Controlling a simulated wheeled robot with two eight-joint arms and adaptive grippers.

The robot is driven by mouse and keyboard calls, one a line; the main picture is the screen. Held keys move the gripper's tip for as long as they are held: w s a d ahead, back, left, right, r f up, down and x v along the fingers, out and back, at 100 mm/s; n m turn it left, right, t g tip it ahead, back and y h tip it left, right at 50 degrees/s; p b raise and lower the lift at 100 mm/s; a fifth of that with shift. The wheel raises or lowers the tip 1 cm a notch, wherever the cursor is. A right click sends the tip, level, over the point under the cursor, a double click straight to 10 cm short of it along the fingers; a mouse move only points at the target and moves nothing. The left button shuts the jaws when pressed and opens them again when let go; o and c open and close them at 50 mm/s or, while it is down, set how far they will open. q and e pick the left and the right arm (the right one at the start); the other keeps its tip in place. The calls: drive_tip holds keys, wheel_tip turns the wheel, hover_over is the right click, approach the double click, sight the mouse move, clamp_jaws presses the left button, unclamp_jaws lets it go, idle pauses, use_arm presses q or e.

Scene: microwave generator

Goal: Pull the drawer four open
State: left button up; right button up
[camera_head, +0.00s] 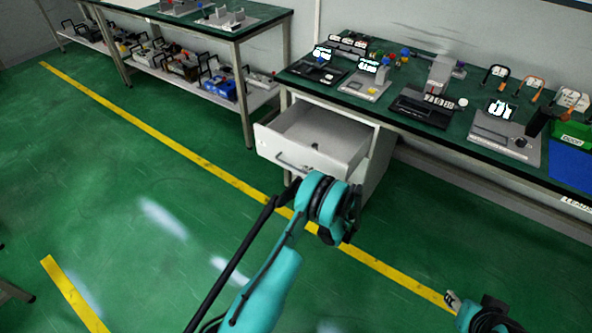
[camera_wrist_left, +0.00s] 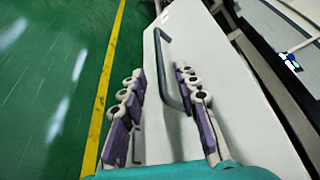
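A white drawer (camera_head: 320,152) stands pulled out of the cabinet under the right workbench, and its empty inside shows. Its front carries a grey bar handle (camera_head: 290,163), which also shows in the left wrist view (camera_wrist_left: 171,75). My left gripper (camera_wrist_left: 158,78) is open in the left wrist view, with purple-padded fingers on both sides of the handle. The handle lies nearer the right finger; contact cannot be told. In the head view my left wrist hides the fingers and the lower cabinet. My right gripper (camera_head: 453,300) is low at the right, away from the drawer; its opening is unclear.
The green-topped workbench (camera_head: 400,118) carries several instruments and a blue tray (camera_head: 571,165). Another bench (camera_head: 236,34) with a loaded lower shelf stands at the back left. A yellow line (camera_head: 165,140) crosses the green floor, which is clear left of the drawer.

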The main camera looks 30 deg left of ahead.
use_arm(q)
drive_tip(key=v, duration=0.5)
drive_tip(key=shift+w+r, duration=0.1)
idle(0.3)
drive_tip(key=s+d+r+n+h, duration=0.2)
drive_tip(key=s+r+h, duration=0.1)
drive_tip(key=r, duration=0.6)
drive_tip(key=s+d+r+n+h, duration=0.2)
drive_tip(key=s+r+h, duration=0.15)
drive_tip(key=r, duration=0.55)
drive_tip(key=s+d+r+n+h, duration=0.1)
drive_tip(key=s+d, duration=0.3)
drive_tip(key=s, duration=0.4)
drive_tip(key=s+d+r+n+h, duration=0.2)
drive_tip(key=s+d+n+h, duration=0.1)
drive_tip(key=s, duration=0.5)
drive_tip(key=s+d+r+n+h, duration=0.2)
drive_tip(key=s+d, duration=0.3)
drive_tip(key=s, duration=0.4)
drive_tip(key=shift+n+t+h, duration=0.4)
drive_tip(key=shift+n+h, duration=0.1)
drive_tip(key=shift+h, duration=0.35)
